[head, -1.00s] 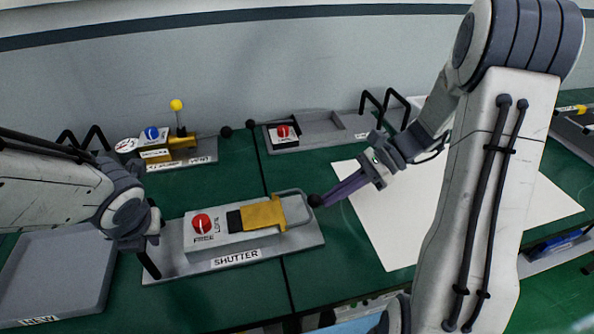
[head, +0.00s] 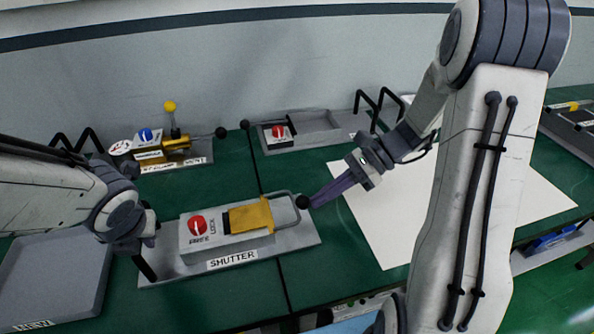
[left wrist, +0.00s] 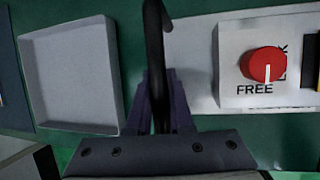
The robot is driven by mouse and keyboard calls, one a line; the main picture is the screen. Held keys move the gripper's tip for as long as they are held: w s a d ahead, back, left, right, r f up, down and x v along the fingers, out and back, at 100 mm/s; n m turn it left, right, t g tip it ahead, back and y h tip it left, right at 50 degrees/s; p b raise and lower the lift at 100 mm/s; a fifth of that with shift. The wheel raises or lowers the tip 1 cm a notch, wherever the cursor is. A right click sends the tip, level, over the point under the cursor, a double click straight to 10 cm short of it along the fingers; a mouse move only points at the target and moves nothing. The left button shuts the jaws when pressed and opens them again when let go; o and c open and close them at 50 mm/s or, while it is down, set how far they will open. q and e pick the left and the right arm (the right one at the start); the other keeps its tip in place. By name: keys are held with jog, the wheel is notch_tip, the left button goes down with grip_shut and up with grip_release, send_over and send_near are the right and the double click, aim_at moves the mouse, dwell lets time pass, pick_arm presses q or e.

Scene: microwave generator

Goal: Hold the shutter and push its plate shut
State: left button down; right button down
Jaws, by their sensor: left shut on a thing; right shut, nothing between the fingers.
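The grey shutter (head: 300,240) lies on the green bench with a red knob (head: 197,225), whose white mark points to FREE in the left wrist view (left wrist: 265,66). Its yellow plate (head: 250,215) covers most of the dark opening, with a thin dark strip (head: 225,220) at its left edge. My left gripper (left wrist: 160,110) is shut on the black handle (left wrist: 154,50) at the shutter's left end.
A grey tray (head: 55,265) stands left of the shutter. Behind are a unit with a blue knob and yellow ball lever (head: 172,140) and a grey tray unit with a red knob (head: 320,125). A white sheet (head: 440,200) lies right.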

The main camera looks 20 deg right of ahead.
pick_arm(q)
jog(key=shift+s+f, duration=0.1)
jog(key=shift+f, duration=0.05)
pick_arm(e)
jog(key=shift+a, duration=0.9)
jog(key=shift+d+r, duration=1.3)
jog(key=shift+r, duration=0.2)
pick_arm(q)
jog(key=c, duration=0.7)
grip_release()
jog(key=shift+c, duration=0.2)
pick_arm(e)
jog(key=v, duration=1.2)
